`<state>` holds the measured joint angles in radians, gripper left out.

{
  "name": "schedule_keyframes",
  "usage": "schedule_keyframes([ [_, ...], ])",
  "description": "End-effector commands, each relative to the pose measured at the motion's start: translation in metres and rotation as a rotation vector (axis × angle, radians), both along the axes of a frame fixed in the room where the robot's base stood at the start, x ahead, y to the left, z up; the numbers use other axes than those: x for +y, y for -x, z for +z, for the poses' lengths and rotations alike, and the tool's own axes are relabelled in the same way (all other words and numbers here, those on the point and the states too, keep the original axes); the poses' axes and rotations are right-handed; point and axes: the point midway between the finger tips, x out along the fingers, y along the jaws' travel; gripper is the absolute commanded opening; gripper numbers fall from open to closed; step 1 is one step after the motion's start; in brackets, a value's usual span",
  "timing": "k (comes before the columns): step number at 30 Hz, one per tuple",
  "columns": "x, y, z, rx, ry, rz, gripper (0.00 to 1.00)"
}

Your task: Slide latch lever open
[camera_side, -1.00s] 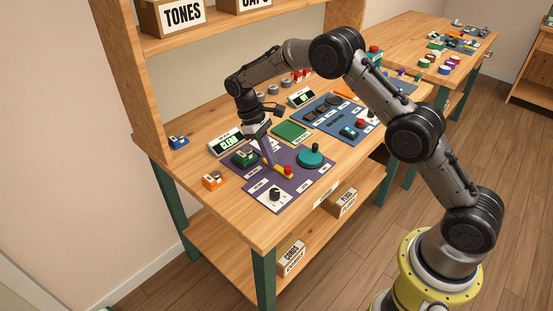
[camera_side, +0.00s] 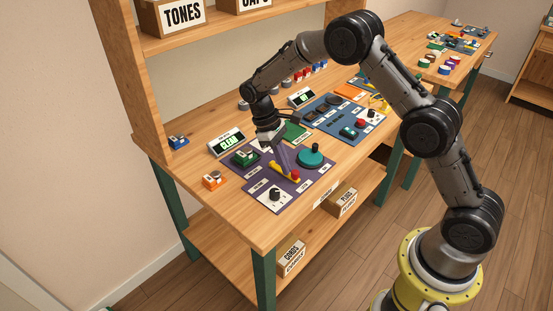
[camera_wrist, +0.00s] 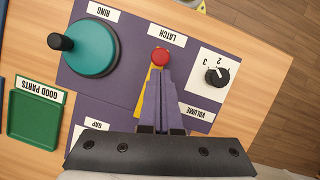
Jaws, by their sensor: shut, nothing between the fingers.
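The latch is a red knob (camera_side: 295,175) on a yellow strip (camera_side: 276,165), set in a purple panel (camera_side: 262,197). In the wrist view the red knob (camera_wrist: 160,56) is just below the LATCH label (camera_wrist: 166,36), with the yellow strip (camera_wrist: 139,108) partly hidden by my fingers. My gripper (camera_side: 287,174) is shut and empty, reaching down to the strip. In the wrist view its purple-grey fingertips (camera_wrist: 163,73) are right beside the knob, on its strip side, and seem to touch it. Contact itself is hard to tell.
On the panel, a teal dial (camera_wrist: 91,47) labelled RING and a black VOLUME knob (camera_wrist: 216,76) flank the latch. A green GOOD PARTS tray (camera_wrist: 36,115) and a blue panel (camera_side: 335,112) lie beyond.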

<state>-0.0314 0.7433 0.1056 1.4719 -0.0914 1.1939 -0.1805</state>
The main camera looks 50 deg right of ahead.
Motion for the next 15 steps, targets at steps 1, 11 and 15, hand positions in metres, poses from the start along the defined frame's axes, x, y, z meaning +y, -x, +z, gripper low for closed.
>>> schedule_keyframes([
  [1,0.0001,0.0021,0.0004,-0.001,0.0,0.0,0.0],
  [11,0.0001,0.0033,-0.0004,0.002,0.001,0.0,0.0],
  [15,0.0012,-0.0008,-0.0008,0.002,0.0,0.0,0.0],
])
